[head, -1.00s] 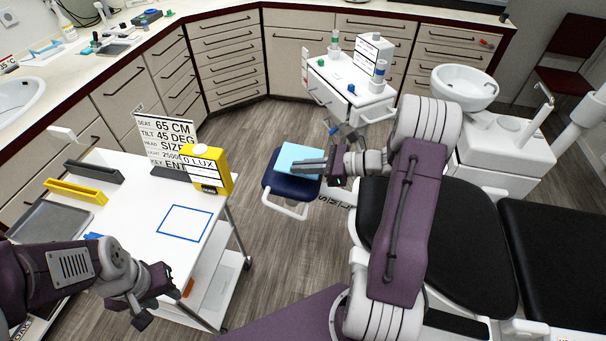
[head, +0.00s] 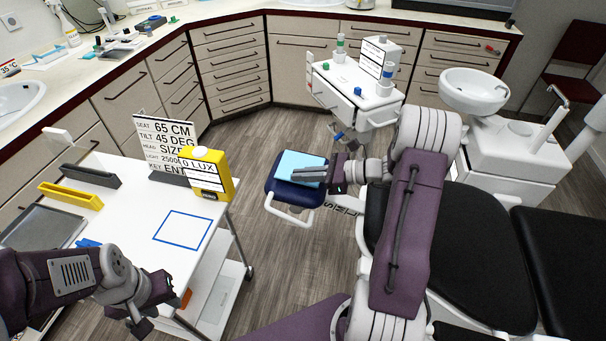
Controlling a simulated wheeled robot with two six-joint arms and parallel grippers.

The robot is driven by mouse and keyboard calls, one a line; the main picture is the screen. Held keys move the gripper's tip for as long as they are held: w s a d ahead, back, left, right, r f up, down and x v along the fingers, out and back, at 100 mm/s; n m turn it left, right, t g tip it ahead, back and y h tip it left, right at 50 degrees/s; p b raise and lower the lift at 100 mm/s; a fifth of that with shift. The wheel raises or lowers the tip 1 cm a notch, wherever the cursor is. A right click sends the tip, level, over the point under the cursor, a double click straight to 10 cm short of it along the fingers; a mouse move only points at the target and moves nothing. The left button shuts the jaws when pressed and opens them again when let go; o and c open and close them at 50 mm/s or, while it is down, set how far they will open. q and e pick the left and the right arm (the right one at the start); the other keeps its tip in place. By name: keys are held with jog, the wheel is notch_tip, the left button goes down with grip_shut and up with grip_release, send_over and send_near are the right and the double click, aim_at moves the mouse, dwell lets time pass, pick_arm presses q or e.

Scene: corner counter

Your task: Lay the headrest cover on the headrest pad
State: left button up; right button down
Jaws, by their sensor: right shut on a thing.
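The light blue headrest cover (head: 298,161) lies over the top of the dark blue headrest pad (head: 283,187), with the pad's front and edges showing around it. My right gripper (head: 306,174) reaches in from the right, and its fingers are shut on the cover at its front right part. The fingers hide some of the cover, and I cannot tell whether the cover rests fully on the pad. My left gripper (head: 155,305) hangs in front of the white cart, away from the pad. Its fingertips are too unclear to tell whether it is open.
A white cart (head: 143,226) at left carries a sign (head: 165,142), a yellow box (head: 208,172), trays and a blue outlined square. The black dental chair (head: 470,235) fills the right. A small white cabinet (head: 352,97) stands behind the pad. Floor is clear left of the pad.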

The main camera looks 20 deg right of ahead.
jog(key=c, duration=1.5)
grip_release()
pick_arm(q)
jog(key=shift+r+p, duration=0.35)
jog(key=shift+p, duration=0.05)
pick_arm(e)
jog(key=v, duration=0.9)
